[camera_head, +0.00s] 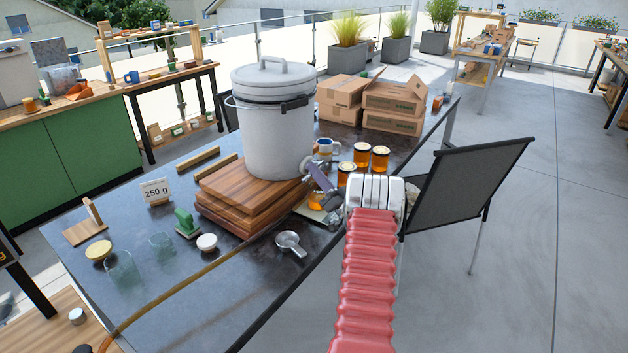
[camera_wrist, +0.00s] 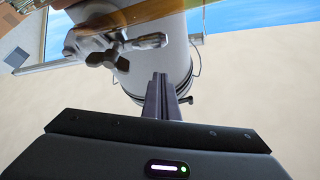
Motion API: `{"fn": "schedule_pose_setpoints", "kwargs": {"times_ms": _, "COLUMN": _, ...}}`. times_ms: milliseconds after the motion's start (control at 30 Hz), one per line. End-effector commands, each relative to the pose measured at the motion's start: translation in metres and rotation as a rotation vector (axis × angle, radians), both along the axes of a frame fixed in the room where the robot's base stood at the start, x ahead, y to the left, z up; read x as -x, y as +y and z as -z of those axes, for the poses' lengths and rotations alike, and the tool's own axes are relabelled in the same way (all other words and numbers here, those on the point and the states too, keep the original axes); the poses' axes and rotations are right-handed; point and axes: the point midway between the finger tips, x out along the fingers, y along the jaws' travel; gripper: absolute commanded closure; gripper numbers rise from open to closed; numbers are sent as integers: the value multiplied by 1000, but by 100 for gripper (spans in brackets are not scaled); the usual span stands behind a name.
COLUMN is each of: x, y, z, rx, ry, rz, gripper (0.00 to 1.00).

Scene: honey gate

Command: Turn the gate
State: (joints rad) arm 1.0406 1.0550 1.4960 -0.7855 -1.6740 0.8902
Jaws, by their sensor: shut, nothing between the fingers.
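The honey gate (camera_wrist: 112,48) shows in the wrist view as a grey metal fitting with a wing-like knob and a lever reaching right, against the white bucket (camera_wrist: 165,68). My gripper (camera_wrist: 161,82) points toward the bucket with its dark fingers shut and empty. The fingertips are to the right of the gate's knob and look apart from it. In the head view, the lidded bucket (camera_head: 272,130) stands on stacked wooden boards (camera_head: 235,205).
A honey jar (camera_head: 315,201) sits low beside the boards, partly covered by my arm. A metal scoop (camera_head: 290,243) lies in front. A dark chair (camera_head: 465,185) is close on the right.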

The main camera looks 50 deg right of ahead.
Motion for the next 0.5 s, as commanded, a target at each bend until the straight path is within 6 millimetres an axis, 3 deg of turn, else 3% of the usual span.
{"fn": "schedule_pose_setpoints", "kwargs": {"times_ms": 33, "x": 11, "y": -3, "z": 10, "rx": -7, "ry": 5, "rz": 5, "gripper": 100}}
{"fn": "schedule_pose_setpoints", "kwargs": {"times_ms": 500, "x": 75, "y": -9, "z": 47, "rx": -2, "ry": 0, "rz": 3, "gripper": 100}}
